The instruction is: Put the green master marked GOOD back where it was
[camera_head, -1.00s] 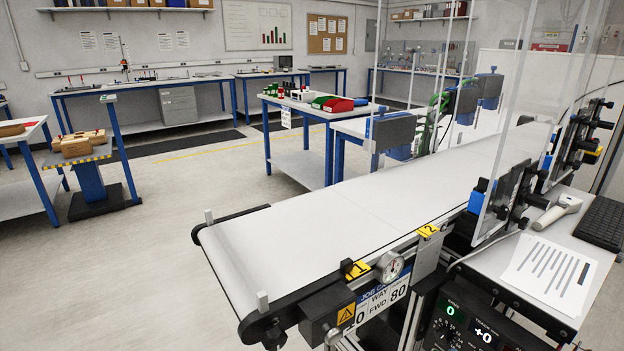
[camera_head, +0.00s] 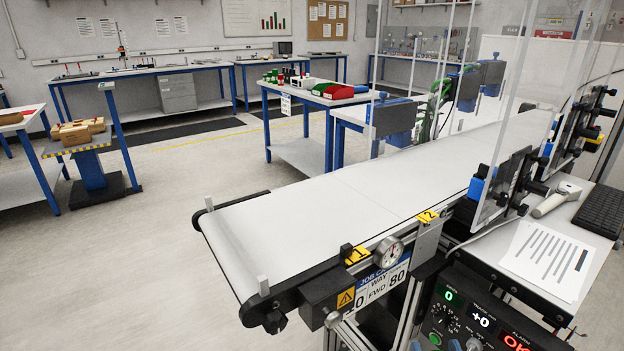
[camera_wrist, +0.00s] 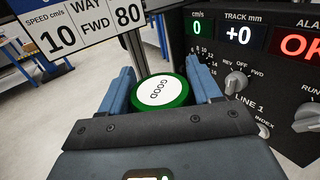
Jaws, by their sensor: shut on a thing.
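The green master (camera_wrist: 163,91) is a round disc with a green rim and a white face reading GOOD. It shows in the wrist view between the blue fingers of my gripper (camera_wrist: 160,80), which is shut on it. The disc is held in front of the conveyor's control panel (camera_wrist: 255,60). Neither the disc nor my gripper shows in the head view.
The white belt conveyor (camera_head: 300,215) crosses the head view, with number tags, a dial and clear guards. Its panel (camera_head: 478,322) reads 0 cm/s. A blue-legged table (camera_head: 300,104) behind holds green and red bins. A stand (camera_head: 88,150) at left holds brown boxes. Floor lies open at left.

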